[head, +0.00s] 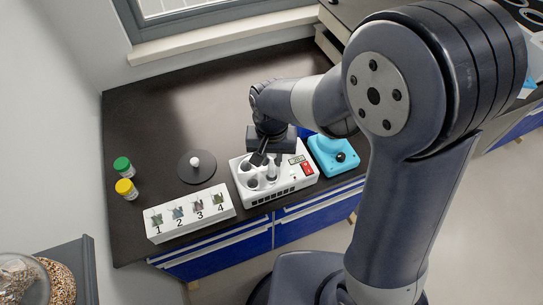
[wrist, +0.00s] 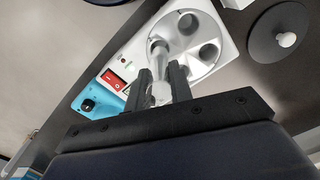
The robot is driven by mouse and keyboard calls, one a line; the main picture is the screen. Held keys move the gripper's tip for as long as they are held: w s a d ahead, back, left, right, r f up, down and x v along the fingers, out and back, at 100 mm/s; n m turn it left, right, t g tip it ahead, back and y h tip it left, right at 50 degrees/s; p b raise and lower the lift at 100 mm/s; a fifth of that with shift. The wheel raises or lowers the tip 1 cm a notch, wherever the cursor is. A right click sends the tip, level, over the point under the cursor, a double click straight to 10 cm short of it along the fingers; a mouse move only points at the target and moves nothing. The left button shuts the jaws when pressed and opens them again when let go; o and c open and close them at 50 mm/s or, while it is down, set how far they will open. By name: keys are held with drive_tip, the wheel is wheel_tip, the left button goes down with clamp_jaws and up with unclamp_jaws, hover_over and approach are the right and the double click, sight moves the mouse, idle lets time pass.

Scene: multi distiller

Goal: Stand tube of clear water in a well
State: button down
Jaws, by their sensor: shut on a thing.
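My gripper (head: 264,158) is over the white device with round wells (head: 284,190). In the wrist view its two dark fingers (wrist: 162,90) are shut on a pale, clear tube (wrist: 157,66). The tube's far end points at the device's wells, and the tube also shows below the fingers in the head view (head: 272,172). I cannot tell whether its lower end is inside a well or just above it. Other wells beside it look empty, one at the upper right (wrist: 188,23) and one at the right (wrist: 208,53) in the wrist view. The water inside cannot be made out.
A red switch (wrist: 114,79) is on the device. A blue device (head: 333,155) stands to its right. A white numbered rack (head: 190,226), a dark round plate with a white knob (head: 196,162), and green-capped (head: 122,167) and yellow-capped (head: 126,188) jars are to the left. The back of the counter is clear.

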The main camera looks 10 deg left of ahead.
sight(272, 167)
drive_tip(key=shift+f+b, duration=1.75)
drive_tip(key=shift+f, duration=0.55)
drive_tip(key=c, duration=1.2)
unclamp_jaws()
drive_tip(key=shift+r, duration=0.15)
wheel_tip(272, 167, up, 7)
drive_tip(key=p, duration=0.5)
drive_tip(key=shift+p, duration=0.3)
drive_tip(key=shift+f, duration=0.2)
